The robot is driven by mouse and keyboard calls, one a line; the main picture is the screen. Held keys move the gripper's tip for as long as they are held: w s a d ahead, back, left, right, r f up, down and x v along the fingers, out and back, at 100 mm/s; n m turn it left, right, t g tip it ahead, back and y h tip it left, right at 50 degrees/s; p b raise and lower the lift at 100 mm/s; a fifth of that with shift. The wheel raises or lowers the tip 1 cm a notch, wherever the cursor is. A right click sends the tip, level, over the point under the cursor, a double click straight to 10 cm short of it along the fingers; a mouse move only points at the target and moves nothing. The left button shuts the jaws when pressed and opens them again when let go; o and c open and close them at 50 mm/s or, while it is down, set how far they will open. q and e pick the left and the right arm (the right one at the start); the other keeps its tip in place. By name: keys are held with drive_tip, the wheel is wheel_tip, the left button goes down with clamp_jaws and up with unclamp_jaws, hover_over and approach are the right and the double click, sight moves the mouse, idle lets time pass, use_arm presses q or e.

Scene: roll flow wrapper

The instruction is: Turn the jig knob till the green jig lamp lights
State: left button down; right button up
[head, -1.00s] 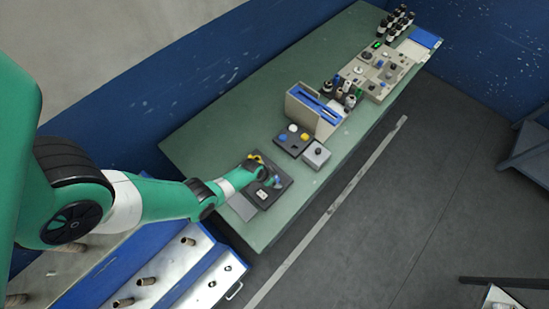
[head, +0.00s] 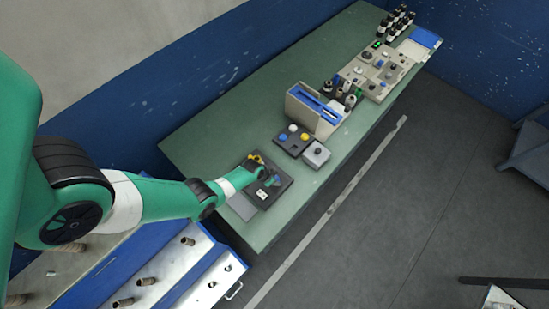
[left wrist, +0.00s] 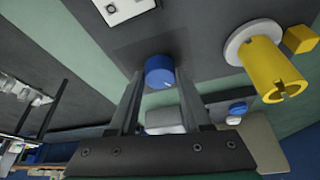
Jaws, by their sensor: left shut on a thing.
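The blue jig knob (left wrist: 160,72) stands on a dark board in the left wrist view, with a pale mark near its lower edge. My left gripper (left wrist: 157,82) has a finger on each side of the knob and is shut on it. In the head view my left gripper (head: 270,180) is over the dark jig board (head: 281,190) at the near end of the bench and hides part of it. A white plate with small dark spots (left wrist: 122,6) lies beside the knob. I cannot make out a lit green lamp on this board. My right gripper is not in view.
A yellow notched cylinder (left wrist: 272,70) stands on a white disc near my fingers. A dark box with coloured buttons (head: 293,141) and a grey box with a black knob (head: 316,155) stand beyond the board. Green lights (head: 377,44) glow on the far panel.

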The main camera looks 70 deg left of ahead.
use_arm(q)
drive_tip(key=shift+n, duration=0.3)
drive_tip(key=n+y, duration=0.1)
drive_tip(key=n, duration=0.1)
drive_tip(key=shift+d+n, duration=0.15)
drive_tip(key=shift+n, duration=0.25)
drive_tip(key=shift+w+n+g+y+b, duration=0.1)
drive_tip(key=shift+n+g+y+b, duration=0.3)
drive_tip(key=shift+n, duration=0.65)
drive_tip(key=shift+n+g+y+b, duration=0.3)
drive_tip(key=shift+n+b, duration=0.15)
drive_tip(key=shift+n, duration=0.6)
drive_tip(key=shift+c, duration=1.7)
unclamp_jaws()
